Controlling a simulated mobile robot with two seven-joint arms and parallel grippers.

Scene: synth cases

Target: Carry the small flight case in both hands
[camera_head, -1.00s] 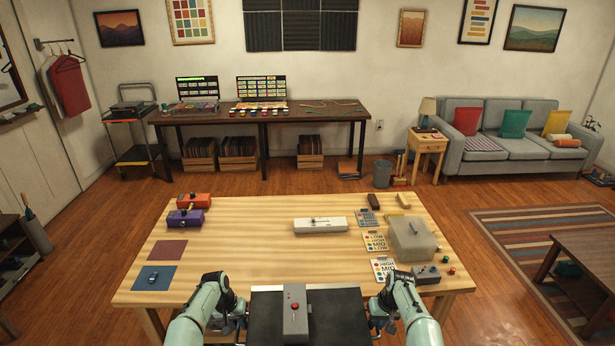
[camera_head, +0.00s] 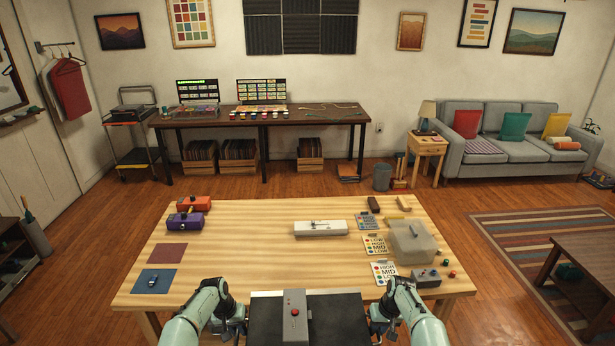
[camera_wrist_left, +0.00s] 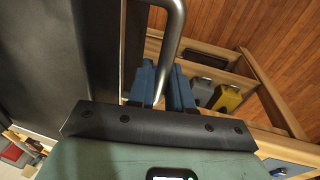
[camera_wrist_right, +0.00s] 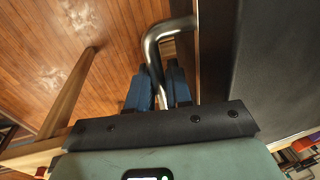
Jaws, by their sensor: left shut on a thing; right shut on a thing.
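The small flight case (camera_head: 335,318) is black with pale metal edging and lies at the bottom centre of the head view, at the near edge of the table. My left gripper (camera_head: 236,322) is shut on its left metal handle. The left wrist view shows the blue fingers around the bent handle (camera_wrist_left: 172,45) beside the case's dark wall (camera_wrist_left: 40,55). My right gripper (camera_head: 378,320) is shut on the right handle (camera_wrist_right: 165,32), next to the case wall (camera_wrist_right: 280,70). The case looks roughly level. Its near side is cut off by the frame.
A grey box with a red button (camera_head: 295,325) appears on the case lid. The wooden table (camera_head: 240,265) holds orange (camera_head: 193,203) and purple (camera_head: 186,220) boxes, a white box (camera_head: 320,228), cards and a translucent-looking grey box (camera_head: 412,242).

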